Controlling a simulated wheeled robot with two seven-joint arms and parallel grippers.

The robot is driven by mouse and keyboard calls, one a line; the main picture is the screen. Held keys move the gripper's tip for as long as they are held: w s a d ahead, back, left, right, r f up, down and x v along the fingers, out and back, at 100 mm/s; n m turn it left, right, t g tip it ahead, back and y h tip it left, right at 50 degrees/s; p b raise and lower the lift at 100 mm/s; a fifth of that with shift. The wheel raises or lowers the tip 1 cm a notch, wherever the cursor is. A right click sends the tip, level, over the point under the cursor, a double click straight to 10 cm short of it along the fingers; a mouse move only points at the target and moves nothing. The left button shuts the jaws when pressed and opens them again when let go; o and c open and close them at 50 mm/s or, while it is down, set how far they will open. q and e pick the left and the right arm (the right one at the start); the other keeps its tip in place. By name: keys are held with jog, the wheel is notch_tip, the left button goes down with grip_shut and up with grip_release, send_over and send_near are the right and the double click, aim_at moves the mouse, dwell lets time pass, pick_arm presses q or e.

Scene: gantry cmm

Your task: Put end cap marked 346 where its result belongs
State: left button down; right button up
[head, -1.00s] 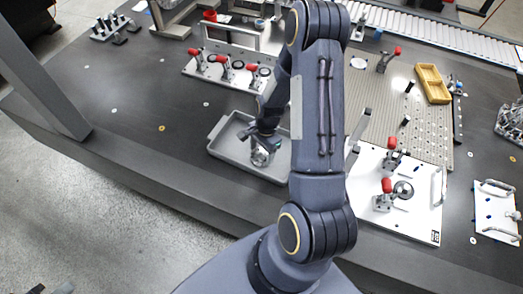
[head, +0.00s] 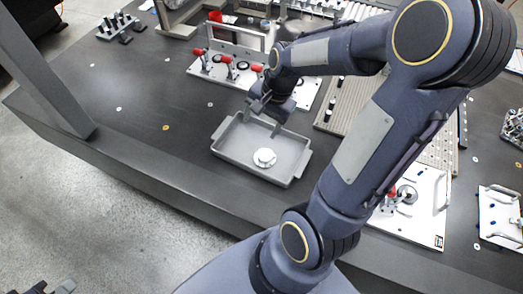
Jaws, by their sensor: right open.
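A round whitish metal end cap (head: 264,157) lies in a grey tray (head: 232,158), near the tray's front right part. No marking on it can be read at this size. My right gripper (head: 262,112) is above the tray's back edge, behind the cap and apart from it, open with nothing seen in it. My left gripper (head: 58,287) shows only in part at the bottom left corner, far from the tray; its jaws cannot be made out.
A white fixture plate with red-handled clamps (head: 230,68) stands behind the tray. Another white plate (head: 425,220) with a clamp and a round part lies right, partly behind my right arm. A block with pegs (head: 118,27) is at back left. The dark table (head: 150,110) is clear left of the tray.

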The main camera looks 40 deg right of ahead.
jog(key=s+a+r+n+t+y, duration=0.1)
jog(key=s+a+r+n+t, duration=0.2)
jog(key=s+a+r+n, duration=0.5)
jog(key=s+a+n, duration=0.2)
jog(key=s+n, duration=0.1)
jog(key=s, duration=0.1)
jog(key=shift+s+a+r+n+t, duration=0.15)
jog(key=shift+s+a+n+t, duration=0.1)
jog(key=shift+n+t, duration=0.05)
jog(key=shift+c, duration=0.5)
